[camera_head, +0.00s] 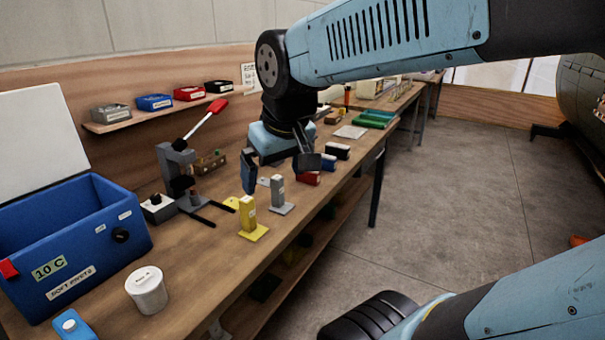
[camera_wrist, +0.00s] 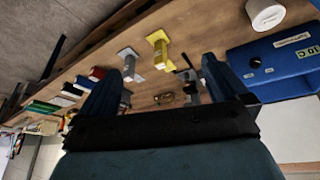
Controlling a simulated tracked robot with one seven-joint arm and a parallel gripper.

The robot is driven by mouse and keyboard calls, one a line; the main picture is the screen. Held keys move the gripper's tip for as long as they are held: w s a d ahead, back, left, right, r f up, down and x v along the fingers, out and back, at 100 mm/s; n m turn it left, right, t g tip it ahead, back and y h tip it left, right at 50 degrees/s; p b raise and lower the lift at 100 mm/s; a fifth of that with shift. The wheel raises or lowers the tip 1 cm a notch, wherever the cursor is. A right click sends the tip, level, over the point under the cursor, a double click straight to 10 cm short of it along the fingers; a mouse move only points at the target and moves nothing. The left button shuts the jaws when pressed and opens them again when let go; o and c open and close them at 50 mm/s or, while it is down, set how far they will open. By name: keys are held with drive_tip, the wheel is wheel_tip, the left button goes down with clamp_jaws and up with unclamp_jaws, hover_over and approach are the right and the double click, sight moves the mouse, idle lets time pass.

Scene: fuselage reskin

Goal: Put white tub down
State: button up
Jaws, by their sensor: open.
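The white tub (camera_head: 147,290) stands upright on the wooden bench in front of the blue box, with its lid on. It also shows in the wrist view at the upper right (camera_wrist: 267,13). My gripper (camera_head: 278,175) is open and empty above the bench, well apart from the tub, farther along the bench near the grey and yellow stands. In the wrist view both fingers are spread with nothing between them (camera_wrist: 158,78).
The blue box (camera_head: 75,240) with a raised lid stands at the left. A yellow stand (camera_head: 247,215), a grey stand (camera_head: 278,193) and a lever press (camera_head: 180,180) are near my gripper. Small bins sit on a wall shelf (camera_head: 150,118). Bare bench lies right of the tub.

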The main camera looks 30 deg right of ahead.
drive_tip(key=s+d+m+t, duration=0.1)
drive_tip(key=s+d+m, duration=0.1)
drive_tip(key=s+d, duration=0.1)
drive_tip(key=shift+s+d, duration=0.25)
drive_tip(key=shift+s, duration=0.05)
idle(1.1)
